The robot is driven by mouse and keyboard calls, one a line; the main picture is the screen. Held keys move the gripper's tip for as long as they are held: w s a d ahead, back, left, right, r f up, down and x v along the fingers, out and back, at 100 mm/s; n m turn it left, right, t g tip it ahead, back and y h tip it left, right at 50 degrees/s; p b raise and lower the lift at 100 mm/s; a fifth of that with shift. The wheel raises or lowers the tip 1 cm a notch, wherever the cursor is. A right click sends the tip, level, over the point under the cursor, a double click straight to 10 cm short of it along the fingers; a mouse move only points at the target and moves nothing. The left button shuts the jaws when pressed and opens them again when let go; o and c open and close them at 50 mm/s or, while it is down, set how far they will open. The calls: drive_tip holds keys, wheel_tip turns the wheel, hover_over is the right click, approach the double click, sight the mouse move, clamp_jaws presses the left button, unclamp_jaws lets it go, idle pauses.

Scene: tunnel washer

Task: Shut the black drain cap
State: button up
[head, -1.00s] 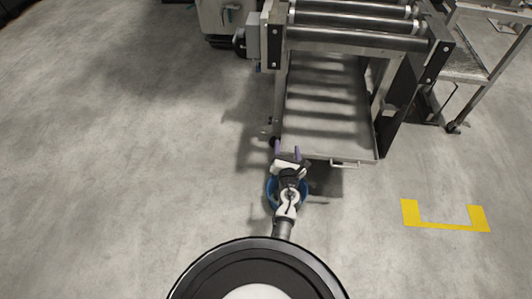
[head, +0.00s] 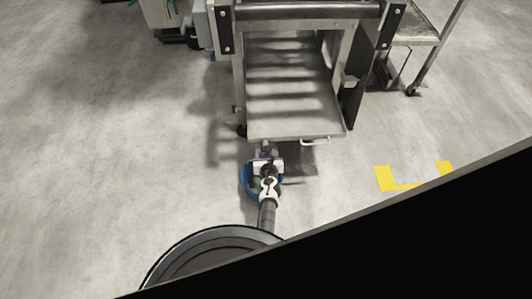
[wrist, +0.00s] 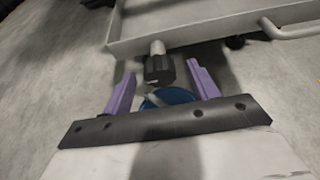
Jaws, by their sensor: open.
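The black drain cap (wrist: 159,68) shows in the wrist view as a dark ribbed knob on a short grey pipe stub, below the edge of a metal tray. My gripper (wrist: 161,73) has its two purple fingers apart, one on each side of the cap, with gaps visible between them and it. I cannot tell how deep the fingers reach along the cap. In the head view my gripper (head: 265,151) is close to the tray's front edge and blocks a clear sight of the cap.
A blue bucket (head: 246,182) stands on the floor beneath my gripper. Yellow floor marks (head: 384,179) lie right. The floor at left is clear.

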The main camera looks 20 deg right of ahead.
drive_tip(key=shift+b+x, duration=0.5)
drive_tip(key=shift+x, duration=0.9)
drive_tip(key=c, duration=1)
